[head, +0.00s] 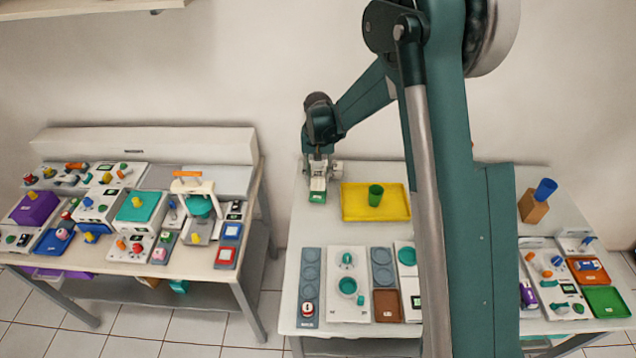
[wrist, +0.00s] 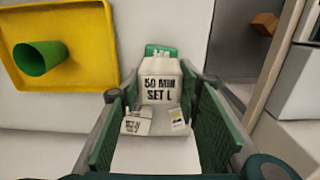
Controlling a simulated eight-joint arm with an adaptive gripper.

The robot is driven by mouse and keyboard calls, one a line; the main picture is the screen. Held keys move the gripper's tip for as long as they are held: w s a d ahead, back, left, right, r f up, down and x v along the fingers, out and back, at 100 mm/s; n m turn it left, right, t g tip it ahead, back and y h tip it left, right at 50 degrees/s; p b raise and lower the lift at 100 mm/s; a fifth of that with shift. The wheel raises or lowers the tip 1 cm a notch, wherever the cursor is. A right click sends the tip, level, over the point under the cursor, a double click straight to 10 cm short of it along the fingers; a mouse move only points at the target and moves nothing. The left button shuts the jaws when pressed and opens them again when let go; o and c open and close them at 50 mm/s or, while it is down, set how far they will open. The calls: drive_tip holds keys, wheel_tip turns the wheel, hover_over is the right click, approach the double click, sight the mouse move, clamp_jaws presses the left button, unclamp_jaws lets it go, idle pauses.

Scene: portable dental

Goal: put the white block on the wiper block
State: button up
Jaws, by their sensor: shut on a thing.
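My gripper (head: 319,172) points down over the back left of the right-hand table. It is shut on the white block (wrist: 160,88), which has dark print on its face and sits between the green finger pads in the wrist view. The white block also shows in the head view (head: 318,184). A green block with a white label (head: 317,197), which I take as the wiper block, is directly below the white block. Its far end shows past the white block in the wrist view (wrist: 161,49). The rest of it is hidden, and I cannot tell whether the two touch.
A yellow tray (head: 350,214) with a green cup (head: 375,195) is close to the right of the gripper. Grey and white panels (head: 335,314) fill the table's front. Bare table lies in front of the green block. A cluttered second table (head: 182,263) stands at left.

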sight(318, 182)
drive_tip(key=shift+f, duration=1.75)
drive_tip(key=shift+f, duration=0.2)
drive_tip(key=o, duration=0.9)
drive_tip(key=shift+r, duration=0.1)
drive_tip(key=shift+r, duration=0.1)
wheel_tip(318, 182, up, 12)
drive_tip(key=shift+r, duration=0.1)
